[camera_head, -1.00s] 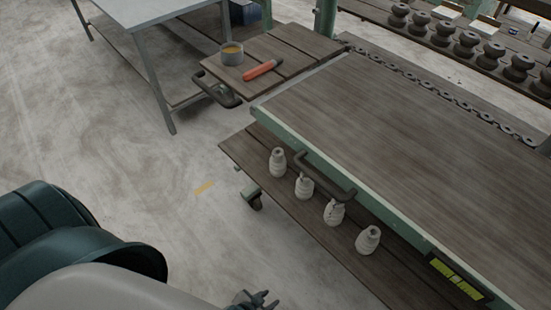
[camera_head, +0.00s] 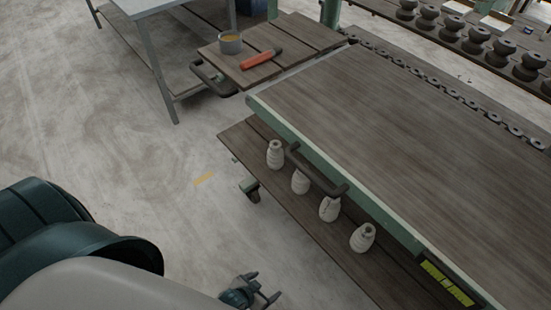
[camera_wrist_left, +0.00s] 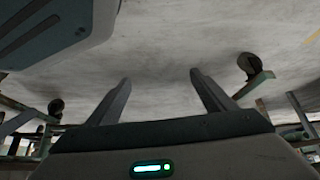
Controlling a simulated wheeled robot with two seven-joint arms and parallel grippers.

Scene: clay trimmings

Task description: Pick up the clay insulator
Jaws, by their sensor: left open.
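Several pale clay insulators stand upright in a row on the low wooden shelf under the table; they are the far one (camera_head: 275,154), two middle ones (camera_head: 300,181) (camera_head: 329,208) and the near one (camera_head: 362,238). My left gripper (camera_head: 266,284) is at the bottom of the head view, left of and nearer than the row, apart from every insulator. In the left wrist view its two fingers (camera_wrist_left: 160,78) are spread with nothing between them; no insulator is seen there. My right gripper is not in view.
The wooden table top (camera_head: 390,110) overhangs the low shelf (camera_head: 290,215). A dark handle (camera_head: 318,172) juts out above the insulators. A side board holds a cup (camera_head: 230,43) and an orange-handled tool (camera_head: 261,59). Dark spools (camera_head: 475,40) line a back shelf. Floor at left is open.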

